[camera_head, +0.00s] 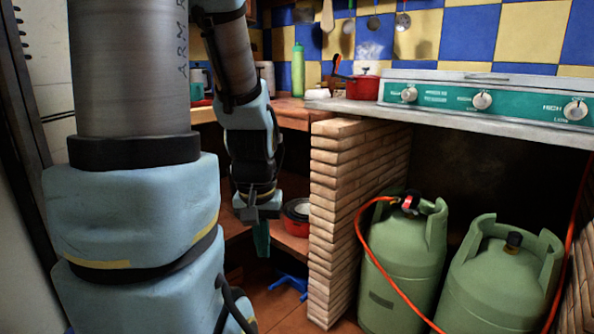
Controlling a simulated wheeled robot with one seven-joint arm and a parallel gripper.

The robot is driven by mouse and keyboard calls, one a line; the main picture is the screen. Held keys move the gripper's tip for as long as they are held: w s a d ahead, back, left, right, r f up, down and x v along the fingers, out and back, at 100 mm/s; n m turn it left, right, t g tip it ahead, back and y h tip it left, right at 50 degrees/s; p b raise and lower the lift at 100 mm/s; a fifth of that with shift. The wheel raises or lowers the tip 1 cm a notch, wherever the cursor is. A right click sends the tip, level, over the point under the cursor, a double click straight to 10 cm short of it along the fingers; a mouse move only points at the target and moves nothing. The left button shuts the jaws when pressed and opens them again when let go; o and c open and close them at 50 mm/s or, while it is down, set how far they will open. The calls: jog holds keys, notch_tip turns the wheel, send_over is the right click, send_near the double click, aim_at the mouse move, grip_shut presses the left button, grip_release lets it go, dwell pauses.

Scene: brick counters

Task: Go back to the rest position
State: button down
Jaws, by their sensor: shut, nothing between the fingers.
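My gripper (262,240) hangs pointing down at the end of my arm, left of the brick pillar and in front of the low shelf. Its fingers are small and dark teal in this view, close together, with nothing seen between them. My arm's large links fill the left of the picture and hide much of the counter behind.
The brick pillar (345,200) stands close right of my gripper. Two green gas cylinders (385,290) with an orange hose stand right of it. A stove (485,100) and a red pot (362,88) are above. A blue object (291,284) lies on the floor.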

notch_tip(320, 180, up, 28)
jog(key=p, duration=2.5)
jog(key=shift+p, duration=0.3)
